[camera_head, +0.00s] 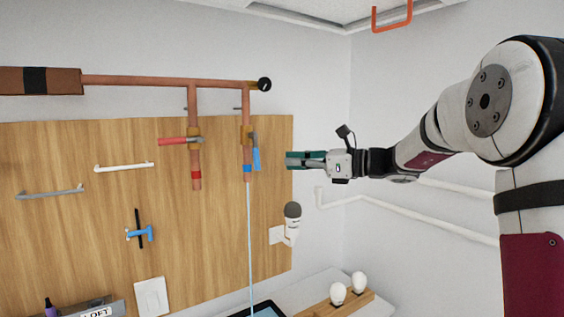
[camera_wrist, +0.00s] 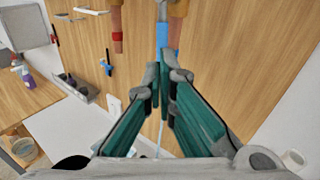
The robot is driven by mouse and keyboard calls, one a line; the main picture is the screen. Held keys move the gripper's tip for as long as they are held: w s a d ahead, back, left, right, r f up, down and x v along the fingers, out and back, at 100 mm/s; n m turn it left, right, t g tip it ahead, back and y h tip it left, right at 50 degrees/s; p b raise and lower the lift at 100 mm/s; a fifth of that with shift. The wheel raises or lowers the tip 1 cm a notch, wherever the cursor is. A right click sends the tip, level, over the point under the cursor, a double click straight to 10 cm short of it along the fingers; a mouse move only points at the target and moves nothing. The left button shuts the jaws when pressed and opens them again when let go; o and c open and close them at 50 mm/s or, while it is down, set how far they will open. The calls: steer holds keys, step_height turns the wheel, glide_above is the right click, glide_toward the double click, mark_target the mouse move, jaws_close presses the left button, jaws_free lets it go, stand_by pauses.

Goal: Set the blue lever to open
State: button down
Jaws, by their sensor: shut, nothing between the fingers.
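The blue lever (camera_head: 256,155) hangs straight down, alongside the right copper pipe branch (camera_head: 247,112). A blue band marks that pipe's lower end, and a thin pale-blue line (camera_head: 250,245) runs down from it. My gripper (camera_head: 288,160) is shut and empty, just right of the lever with a small gap in the head view. In the wrist view the blue lever (camera_wrist: 161,36) shows just beyond my fingertips (camera_wrist: 165,76). Whether they touch it is hard to tell there.
A red lever (camera_head: 180,140) sits sideways on the left pipe branch. A wooden panel (camera_head: 90,255) stands behind, with handles and a blue tap (camera_head: 139,233). A dark-topped fixture (camera_head: 292,215) is below my gripper. White bulbs (camera_head: 358,281) stand on a wooden block (camera_head: 322,309).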

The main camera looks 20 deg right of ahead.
mark_target(254, 151)
steer(key=v, duration=0.6)
steer(key=w+d+n+b, duration=0.3)
steer(key=w+n+b, duration=0.3)
steer(key=n, duration=1.2)
steer(key=w+a+p, duration=0.2)
steer(key=w+a, duration=0.2)
steer(key=a, duration=0.7)
steer(key=shift+a+f, duration=0.15)
steer(key=shift+f, duration=0.3)
steer(key=shift+w, duration=0.15)
